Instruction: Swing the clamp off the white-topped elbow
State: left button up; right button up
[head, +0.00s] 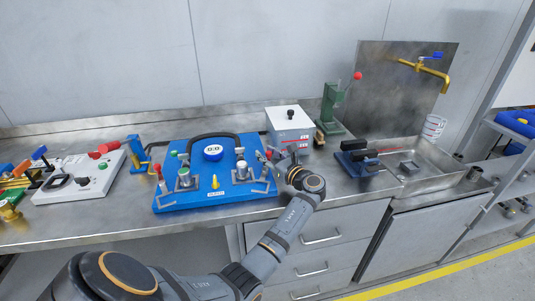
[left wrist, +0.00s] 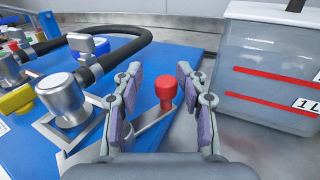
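The white-topped elbow (head: 241,171) stands at the right of the blue board (head: 212,196). In the left wrist view a silver cylinder with a pale top, seemingly this elbow (left wrist: 63,101), stands left of my gripper. A grey clamp bar (left wrist: 152,122) runs along the board beside it. The clamp's red knob (left wrist: 166,88) stands upright between my left gripper's fingers. My left gripper (left wrist: 158,75), seen at the board's right edge in the head view (head: 271,156), is open, with gaps beside the knob. My right gripper is out of view.
A lidded clear tank with red lines (left wrist: 270,75) stands close right of my gripper. A green press (head: 331,110) and a sink (head: 430,165) are further right.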

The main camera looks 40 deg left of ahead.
pick_arm(q)
jog(key=shift+w+r, duration=0.1)
jog(key=shift+d, duration=0.25)
jog(key=v, duration=0.7)
